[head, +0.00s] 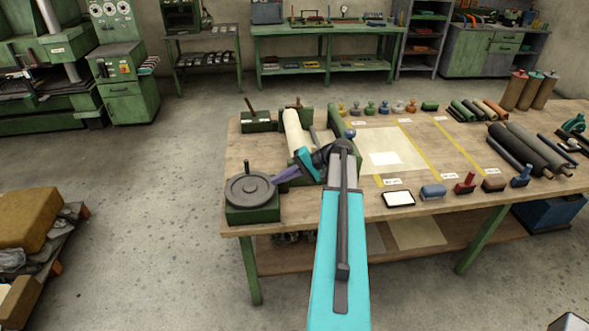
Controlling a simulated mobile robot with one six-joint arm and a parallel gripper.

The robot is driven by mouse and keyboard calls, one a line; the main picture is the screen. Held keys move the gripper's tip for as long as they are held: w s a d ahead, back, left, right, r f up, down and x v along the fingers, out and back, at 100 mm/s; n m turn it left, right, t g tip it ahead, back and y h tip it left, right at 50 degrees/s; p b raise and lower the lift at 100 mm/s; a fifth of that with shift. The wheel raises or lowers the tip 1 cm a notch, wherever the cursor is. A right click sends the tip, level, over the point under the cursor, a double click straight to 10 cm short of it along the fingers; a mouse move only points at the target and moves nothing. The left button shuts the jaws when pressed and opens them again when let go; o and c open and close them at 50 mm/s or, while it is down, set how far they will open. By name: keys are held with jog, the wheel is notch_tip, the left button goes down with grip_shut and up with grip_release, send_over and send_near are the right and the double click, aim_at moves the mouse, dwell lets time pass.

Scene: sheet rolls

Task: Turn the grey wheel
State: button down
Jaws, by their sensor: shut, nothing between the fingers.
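The grey wheel (250,188) lies flat on top of a green box-shaped base (252,215) at the table's left front corner. It has a hub in the middle and a small knob near its far rim. My gripper (275,181) comes in from the right, its dark purple fingers pointing left at the wheel's right rim. The fingers are shut with nothing between them. I cannot tell whether the tips touch the rim or stop just beside it.
Behind the wheel stands a green roller machine with a cream roll (296,133) and upright levers.

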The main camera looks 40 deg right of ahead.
jog(key=s+a+f+n+g+h, duration=0.15)
jog(key=a+f, duration=0.35)
jog(key=a, duration=0.5)
jog(key=a+f+n+g+h, duration=0.25)
jog(key=a+f, duration=0.35)
jog(key=a, duration=0.4)
jog(key=a+f+n+g+h, duration=0.1)
jog(key=a+f+n+g, duration=0.3)
jog(key=a, duration=0.7)
jog(key=s+a+f+g+h+b, duration=0.1)
jog(key=s+a+f+h+b, duration=0.15)
jog(key=s+a+f, duration=0.6)
jog(key=s+f+n+g+b, duration=0.2)
jog(key=s+f+b, duration=0.8)
jog(key=s+f, duration=1.1)
notch_tip(320, 180, down, 5)
jog(key=g+h, duration=0.1)
jog(key=g, duration=0.1)
jog(key=shift+s+g+b, duration=0.35)
jog(key=shift+g, duration=0.05)
jog(key=shift+d+f, duration=0.1)
